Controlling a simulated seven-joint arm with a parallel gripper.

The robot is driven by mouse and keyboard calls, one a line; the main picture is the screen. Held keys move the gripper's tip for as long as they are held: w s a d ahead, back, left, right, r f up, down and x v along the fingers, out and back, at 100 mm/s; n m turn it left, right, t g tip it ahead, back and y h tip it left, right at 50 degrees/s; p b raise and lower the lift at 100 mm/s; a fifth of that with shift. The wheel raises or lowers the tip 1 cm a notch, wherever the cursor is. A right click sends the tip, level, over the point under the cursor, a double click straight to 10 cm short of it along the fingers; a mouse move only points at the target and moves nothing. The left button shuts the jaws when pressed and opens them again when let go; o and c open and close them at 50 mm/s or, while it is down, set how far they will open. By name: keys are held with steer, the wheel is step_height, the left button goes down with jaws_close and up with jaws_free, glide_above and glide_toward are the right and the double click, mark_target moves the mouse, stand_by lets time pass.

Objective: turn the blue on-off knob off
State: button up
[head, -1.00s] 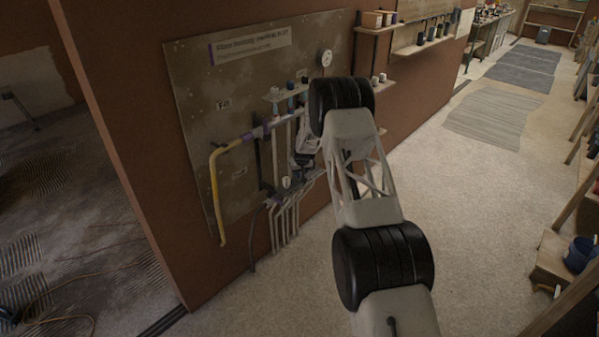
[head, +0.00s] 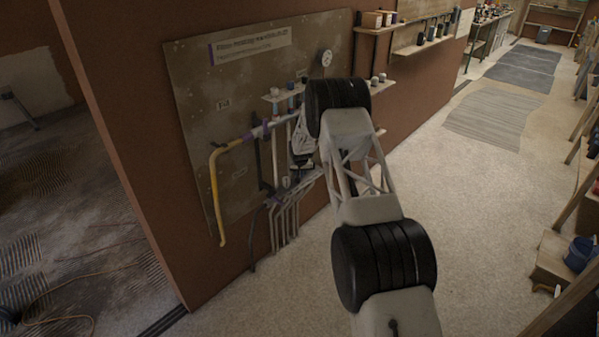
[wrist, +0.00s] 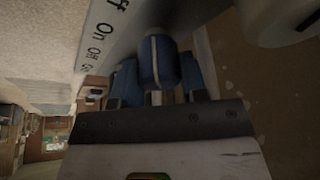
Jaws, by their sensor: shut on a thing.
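The blue knob (wrist: 160,62) shows in the wrist view, with a pale stripe along it. A light plate (wrist: 108,40) printed with "On" and "Off" lies just left of it. My gripper (wrist: 158,82) is shut on the knob, one dark blue finger on each side. In the head view my gripper (head: 302,158) is at the pipes on the wall board, and the knob is hidden there by my arm. I cannot tell which label the stripe points to.
The wall board (head: 205,85) carries a yellow pipe (head: 216,190), several pale pipes (head: 284,222) and a round gauge (head: 327,58). A small shelf (head: 380,84) is to the right, close to my arm.

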steer(key=shift+m, duration=0.3)
steer(key=o, duration=0.6)
steer(key=shift+o, duration=0.2)
steer(key=shift+s+r, duration=0.1)
steer(key=shift+r, duration=0.1)
steer(key=v, duration=0.7)
steer(key=shift+s+r, duration=0.15)
steer(key=shift+r, duration=0.1)
stand_by(0.3)
